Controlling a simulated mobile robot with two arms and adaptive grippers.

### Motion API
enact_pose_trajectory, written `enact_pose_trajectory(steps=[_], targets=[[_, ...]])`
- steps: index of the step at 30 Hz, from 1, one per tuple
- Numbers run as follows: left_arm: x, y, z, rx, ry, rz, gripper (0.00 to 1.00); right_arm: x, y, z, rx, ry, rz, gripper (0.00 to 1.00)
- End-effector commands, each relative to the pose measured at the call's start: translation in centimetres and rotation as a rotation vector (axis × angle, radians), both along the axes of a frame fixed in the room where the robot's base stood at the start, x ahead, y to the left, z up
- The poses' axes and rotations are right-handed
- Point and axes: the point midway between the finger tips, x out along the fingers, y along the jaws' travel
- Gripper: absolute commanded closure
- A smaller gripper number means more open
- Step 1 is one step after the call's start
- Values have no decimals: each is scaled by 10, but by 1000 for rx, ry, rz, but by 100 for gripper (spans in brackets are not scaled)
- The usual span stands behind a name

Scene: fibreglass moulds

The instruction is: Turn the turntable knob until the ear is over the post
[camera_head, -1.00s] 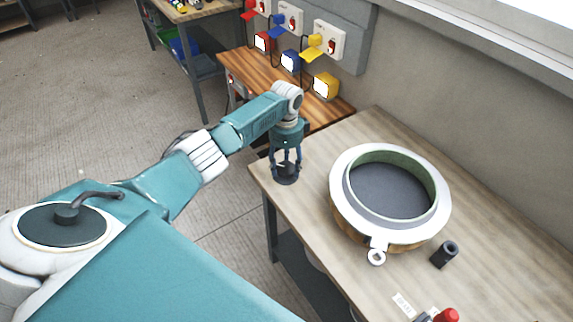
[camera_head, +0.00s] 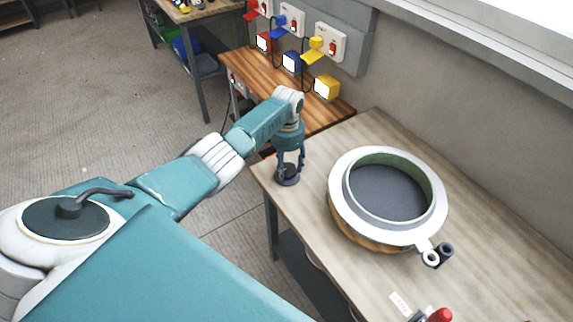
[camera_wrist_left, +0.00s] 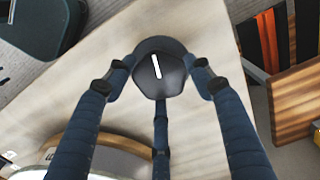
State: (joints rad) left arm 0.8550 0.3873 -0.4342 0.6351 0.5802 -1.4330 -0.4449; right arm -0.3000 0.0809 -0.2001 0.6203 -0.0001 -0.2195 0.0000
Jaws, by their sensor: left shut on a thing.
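The dark turntable knob (camera_head: 287,174) stands near the left edge of the wooden table. My left gripper (camera_head: 288,165) is above it with its fingers shut around it. In the left wrist view the knob (camera_wrist_left: 160,75) shows a white line on its top, with blue fingers around it. The round mould (camera_head: 345,225) has a white flange and a green inner wall. Its ear (camera_head: 430,258), a small white ring, points to the front right. The dark post (camera_head: 446,250) stands just right of the ear; they look close or overlapping, but apart from centred. My right gripper is out of view.
A red-topped item (camera_head: 440,315) and a white label (camera_head: 400,302) are at the table's front. A wooden bench (camera_head: 270,85) with red, blue and yellow boxes stands behind my left arm. The table right of the mould is clear.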

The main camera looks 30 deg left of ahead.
Motion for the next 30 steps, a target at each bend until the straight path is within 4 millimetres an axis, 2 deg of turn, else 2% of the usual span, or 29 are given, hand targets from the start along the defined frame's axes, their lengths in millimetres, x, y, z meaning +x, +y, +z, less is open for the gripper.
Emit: enact_pose_trajectory(steps=[1,12,30], targets=[[9,-5,7,-9,-22,33,73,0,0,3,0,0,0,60],[10,-3,7,-7,-24,232,73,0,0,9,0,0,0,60],[10,-1,7,-5,-25,283,73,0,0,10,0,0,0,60]])
